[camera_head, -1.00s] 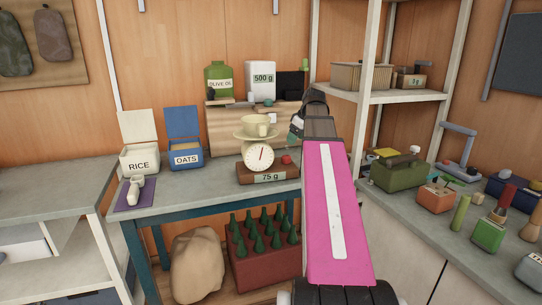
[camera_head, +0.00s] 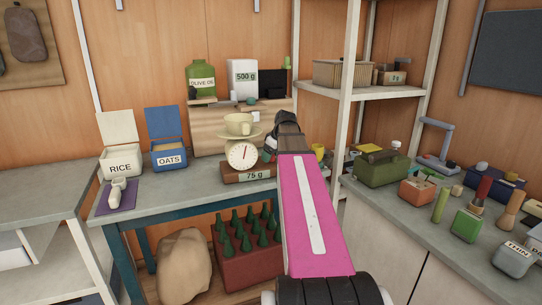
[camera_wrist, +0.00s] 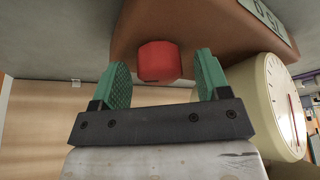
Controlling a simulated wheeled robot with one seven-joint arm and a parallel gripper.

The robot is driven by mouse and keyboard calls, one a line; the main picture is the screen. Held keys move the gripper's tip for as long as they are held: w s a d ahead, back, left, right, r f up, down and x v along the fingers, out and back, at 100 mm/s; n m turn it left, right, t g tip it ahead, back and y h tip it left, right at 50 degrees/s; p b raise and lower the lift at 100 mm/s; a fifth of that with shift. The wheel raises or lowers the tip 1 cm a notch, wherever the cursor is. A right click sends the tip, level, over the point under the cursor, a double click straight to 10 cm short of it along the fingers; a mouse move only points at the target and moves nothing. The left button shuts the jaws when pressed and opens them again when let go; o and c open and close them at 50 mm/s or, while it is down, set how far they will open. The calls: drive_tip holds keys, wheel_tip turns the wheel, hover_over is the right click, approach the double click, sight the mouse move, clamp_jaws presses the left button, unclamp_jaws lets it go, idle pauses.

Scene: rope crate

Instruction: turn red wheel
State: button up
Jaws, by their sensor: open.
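The red wheel (camera_wrist: 158,62) is a short red knob on the brown base of the kitchen scale (camera_head: 262,169). In the wrist view it lies between the tips of my gripper (camera_wrist: 162,72), whose two green fingers are apart with a gap on either side of it. I cannot tell how far the fingertips reach along its depth. In the head view my pink arm and gripper hide the wheel.
The scale stands on a grey bench (camera_head: 190,192). The oats box (camera_head: 168,156) and rice box (camera_head: 121,163) stand open to its left. A wooden crate (camera_head: 208,128) with an olive oil can (camera_head: 201,80) is behind. A shelf post (camera_head: 344,130) rises right of my arm.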

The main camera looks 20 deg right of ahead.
drive_tip(key=c, duration=0.9)
drive_tip(key=shift+m, duration=0.3)
drive_tip(key=m+h, duration=0.1)
drive_tip(key=m, duration=0.2)
drive_tip(key=shift+a+t, duration=0.1)
drive_tip(key=shift+t, duration=0.2)
drive_tip(key=shift+m+h, duration=0.8)
drive_tip(key=shift+m, duration=1)
